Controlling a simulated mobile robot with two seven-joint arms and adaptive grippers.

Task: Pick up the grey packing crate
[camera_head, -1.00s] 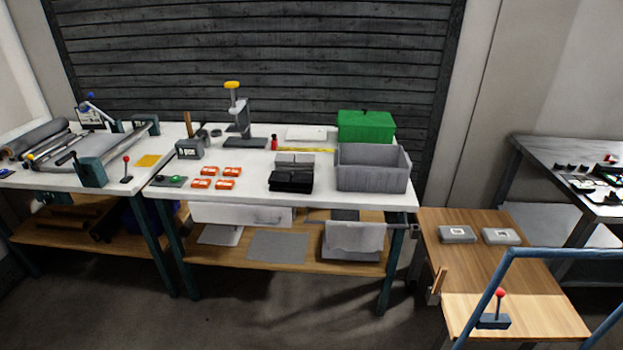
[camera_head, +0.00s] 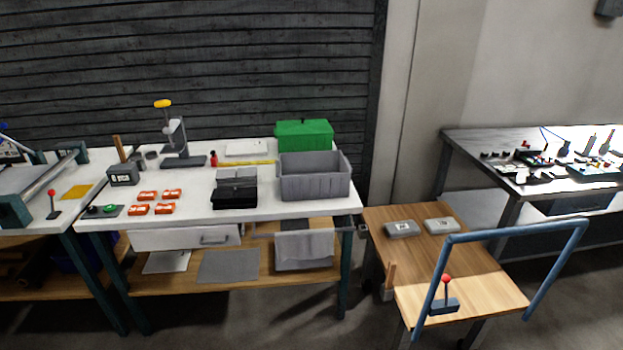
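The grey packing crate (camera_head: 314,184) is an open-topped box standing upright on the right end of the white worktable (camera_head: 265,210). Its inside looks empty from here, though the floor of it is mostly hidden by the front wall. A green box (camera_head: 304,134) stands just behind it, and a black case (camera_head: 234,195) lies to its left. Neither of my grippers shows in the head view, and nothing is touching the crate from the front.
A wooden-topped cart (camera_head: 450,265) with a blue handle (camera_head: 447,268) and two grey blocks stands right of the worktable. Several orange boxes (camera_head: 147,195) and a press stand (camera_head: 178,140) are on the table's left half. Dark floor (camera_head: 240,325) lies in front.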

